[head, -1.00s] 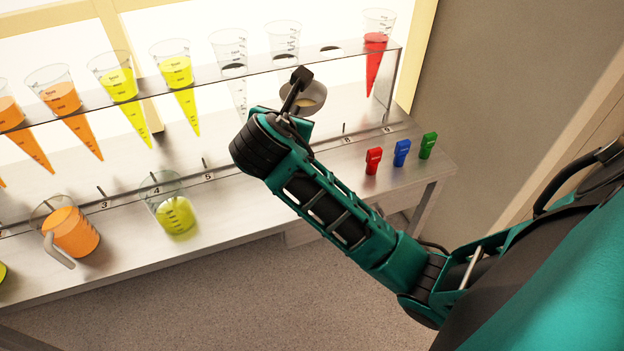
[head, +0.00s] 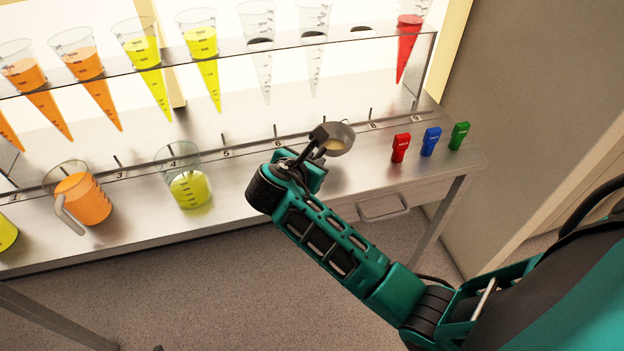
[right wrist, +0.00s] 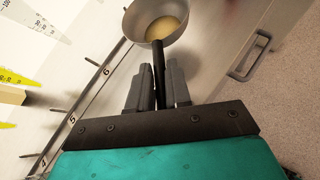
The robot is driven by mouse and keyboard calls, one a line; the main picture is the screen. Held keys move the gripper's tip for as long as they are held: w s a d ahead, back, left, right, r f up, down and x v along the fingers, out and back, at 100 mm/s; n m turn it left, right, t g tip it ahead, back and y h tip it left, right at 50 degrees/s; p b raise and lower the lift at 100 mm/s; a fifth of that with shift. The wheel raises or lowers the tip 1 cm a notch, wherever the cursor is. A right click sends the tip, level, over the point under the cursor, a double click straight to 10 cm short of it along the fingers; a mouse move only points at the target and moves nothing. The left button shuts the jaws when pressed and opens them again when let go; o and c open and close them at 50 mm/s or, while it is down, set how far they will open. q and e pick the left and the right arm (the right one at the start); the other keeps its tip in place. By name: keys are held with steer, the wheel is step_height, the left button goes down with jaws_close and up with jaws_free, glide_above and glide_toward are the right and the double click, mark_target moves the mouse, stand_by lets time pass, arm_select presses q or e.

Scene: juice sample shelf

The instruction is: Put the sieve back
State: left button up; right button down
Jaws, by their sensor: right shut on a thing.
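The sieve is a small grey metal bowl with a dark handle, and a pale yellowish patch shows inside it. I cannot tell the exact gap between the sieve and the bench. My left gripper is not in view.
A clear shelf (head: 150,73) holds several cones of orange, yellow, clear and red; one hole (head: 361,29) is empty. On the bench (head: 240,190) stand an orange jug (head: 85,200), a yellow beaker (head: 190,188) and red (head: 400,148), blue (head: 431,142) and green (head: 459,136) clips.

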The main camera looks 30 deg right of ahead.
steer(key=shift+f, duration=0.35)
step_height(320, 180, down, 4)
steer(key=shift+r+b, duration=0.1)
steer(key=shift+b, duration=0.6)
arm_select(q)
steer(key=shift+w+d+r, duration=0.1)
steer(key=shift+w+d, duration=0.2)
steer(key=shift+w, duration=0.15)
arm_select(e)
steer(key=c, duration=1.1)
jaws_free()
steer(key=shift+o, duration=0.2)
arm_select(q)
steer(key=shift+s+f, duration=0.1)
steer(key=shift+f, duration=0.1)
arm_select(e)
steer(key=shift+r, duration=0.1)
